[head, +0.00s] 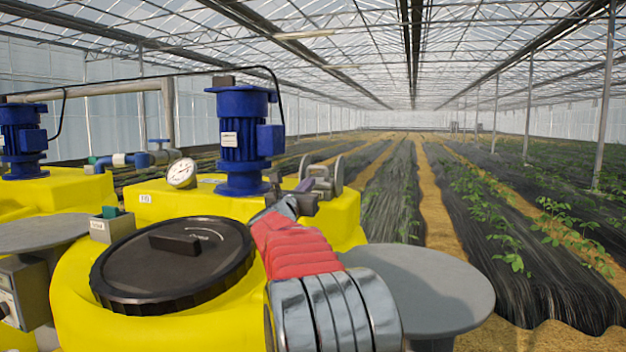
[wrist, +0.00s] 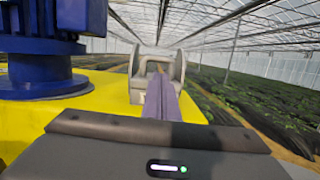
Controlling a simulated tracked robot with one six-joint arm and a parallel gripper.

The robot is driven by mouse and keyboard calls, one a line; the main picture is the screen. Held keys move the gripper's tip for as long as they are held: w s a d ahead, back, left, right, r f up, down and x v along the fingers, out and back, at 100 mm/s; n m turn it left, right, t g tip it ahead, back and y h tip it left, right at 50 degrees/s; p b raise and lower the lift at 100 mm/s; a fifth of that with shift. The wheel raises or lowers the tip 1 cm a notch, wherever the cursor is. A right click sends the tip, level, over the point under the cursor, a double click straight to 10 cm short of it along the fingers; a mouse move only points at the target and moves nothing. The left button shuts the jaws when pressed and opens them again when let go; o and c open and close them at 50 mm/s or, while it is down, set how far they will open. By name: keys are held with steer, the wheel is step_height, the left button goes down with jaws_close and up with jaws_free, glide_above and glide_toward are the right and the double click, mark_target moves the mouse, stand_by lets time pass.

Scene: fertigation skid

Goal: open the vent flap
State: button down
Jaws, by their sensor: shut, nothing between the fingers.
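A grey fitting with two rounded side cheeks (head: 338,176) stands on the far yellow tank top, right of the blue motor; it looks like the vent with its flap, but I cannot tell the flap apart or its angle. The fitting (wrist: 139,66) also shows in the wrist view, straight ahead of my gripper. My gripper (head: 305,185) is shut and empty, its purple fingers together. In the wrist view the fingertips (wrist: 159,76) overlap the middle of the fitting, between the cheeks. I cannot tell whether they touch it. The fingers hide its centre.
A blue motor (head: 240,140) stands close left of my gripper, with a pressure gauge (head: 181,173) beyond it. A black round lid (head: 170,262) covers the near yellow tank. A grey round plate (head: 425,290) lies right of my arm. Crop rows lie beyond.

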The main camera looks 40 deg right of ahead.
steer(key=shift+x, duration=2.9)
steer(key=shift+a, duration=0.25)
steer(key=shift+d, duration=0.25)
steer(key=shift+d+r, duration=0.1)
